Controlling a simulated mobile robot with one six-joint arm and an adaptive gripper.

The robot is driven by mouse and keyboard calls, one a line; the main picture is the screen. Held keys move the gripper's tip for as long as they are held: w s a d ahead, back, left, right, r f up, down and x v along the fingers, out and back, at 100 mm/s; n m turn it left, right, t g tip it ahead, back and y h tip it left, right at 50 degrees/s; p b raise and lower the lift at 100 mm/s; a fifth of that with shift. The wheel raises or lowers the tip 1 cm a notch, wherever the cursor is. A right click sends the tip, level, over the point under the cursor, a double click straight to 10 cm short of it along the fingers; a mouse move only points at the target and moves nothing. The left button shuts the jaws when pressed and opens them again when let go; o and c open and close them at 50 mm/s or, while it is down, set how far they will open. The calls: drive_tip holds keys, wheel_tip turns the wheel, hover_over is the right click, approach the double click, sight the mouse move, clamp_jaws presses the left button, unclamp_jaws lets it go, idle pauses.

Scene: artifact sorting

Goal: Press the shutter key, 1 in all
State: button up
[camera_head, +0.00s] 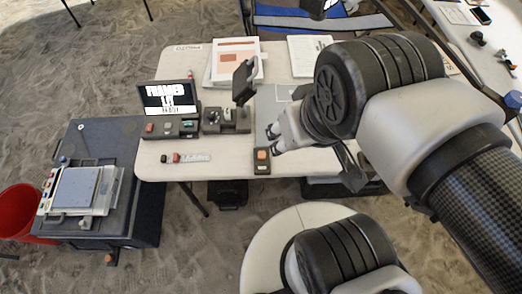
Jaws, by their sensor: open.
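A small dark key box (262,167) with an orange square key (262,155) lies near the front edge of the white table; I cannot read a label on it, so I cannot tell for sure that this is the shutter key. My gripper (275,139) is open, just above and right of this box in the picture, and appears empty. A dark camera-like device on a stand (244,82) is behind and left of my gripper. A screen (168,98) at the table's left shows white text beginning "FRAMED".
A dark unit with red and green keys (170,129) sits below the screen, beside another dark base (226,122). Papers (236,60) lie at the back. A scale (85,190) and red bucket (22,213) are at left.

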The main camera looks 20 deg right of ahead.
clamp_jaws()
idle(0.3)
idle(1.3)
